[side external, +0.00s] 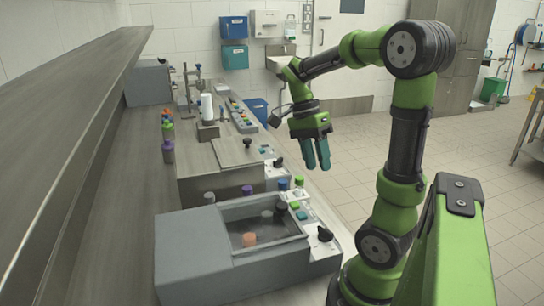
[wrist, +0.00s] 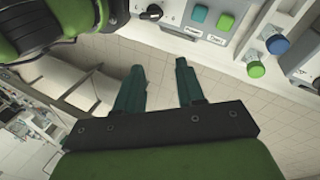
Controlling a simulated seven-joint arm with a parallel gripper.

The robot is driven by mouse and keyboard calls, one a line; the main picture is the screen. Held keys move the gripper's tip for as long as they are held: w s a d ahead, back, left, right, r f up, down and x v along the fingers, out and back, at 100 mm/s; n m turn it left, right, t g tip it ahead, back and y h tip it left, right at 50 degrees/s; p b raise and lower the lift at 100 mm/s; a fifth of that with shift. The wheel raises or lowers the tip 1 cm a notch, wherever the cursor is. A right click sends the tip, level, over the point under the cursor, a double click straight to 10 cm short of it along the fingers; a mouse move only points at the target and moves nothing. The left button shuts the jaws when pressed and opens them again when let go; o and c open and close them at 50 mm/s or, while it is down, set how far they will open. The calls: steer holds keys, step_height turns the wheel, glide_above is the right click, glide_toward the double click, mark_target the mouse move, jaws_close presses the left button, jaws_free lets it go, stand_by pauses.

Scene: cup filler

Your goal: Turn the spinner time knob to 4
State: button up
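Several dials and buttons sit on the machine panels, and I cannot read which dial is the spinner time knob. A black knob (side external: 324,233) is on the front panel of the grey lidded machine (side external: 190,255). Another black knob (side external: 277,162) is on the panel behind it. In the wrist view, a black knob (wrist: 152,12) sits at the top edge, left of a teal button (wrist: 199,13) and a green button (wrist: 225,22). My gripper (side external: 318,166) hangs in the air, right of the panels, touching nothing. In the wrist view my gripper (wrist: 159,66) is open and empty.
The long shelf (side external: 70,100) runs along the left. Bottles and a stand line the bench farther back. Free floor lies right of the bench.

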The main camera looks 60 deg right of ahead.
steer(key=a+n, duration=0.1)
steer(key=n, duration=1.7)
glide_toward(324, 228)
steer(key=x, duration=0.8)
steer(key=shift+s+f, duration=0.15)
steer(key=shift+f, duration=0.15)
steer(key=shift+c, duration=0.3)
jaws_close()
